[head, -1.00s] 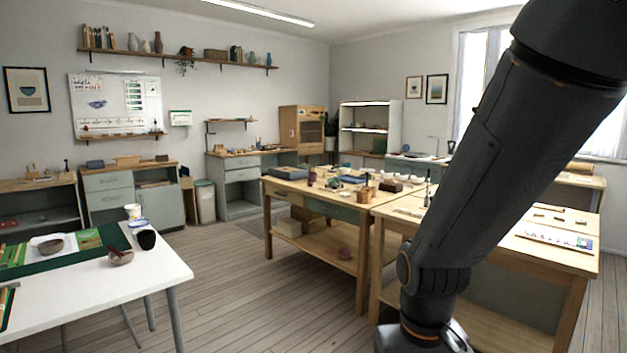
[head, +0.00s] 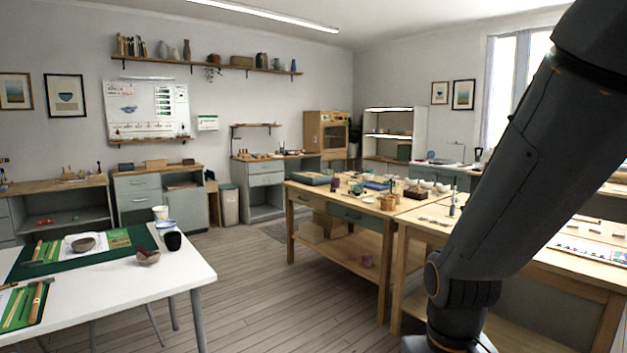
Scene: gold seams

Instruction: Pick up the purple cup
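A small dark purple object (head: 335,184), which looks like a cup, stands on the top of the wooden worktable (head: 345,211) in the middle of the room. It is too small to make out in detail. A pinkish-purple rounded piece (head: 367,261) sits on that table's lower shelf; I cannot tell if it is a cup. My arm crosses the right side of the head view, with its gripper not in view.
A second worktable (head: 415,225) adjoins the middle one, partly behind my arm. Wooden floor (head: 255,295) lies open between the white table and the worktables.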

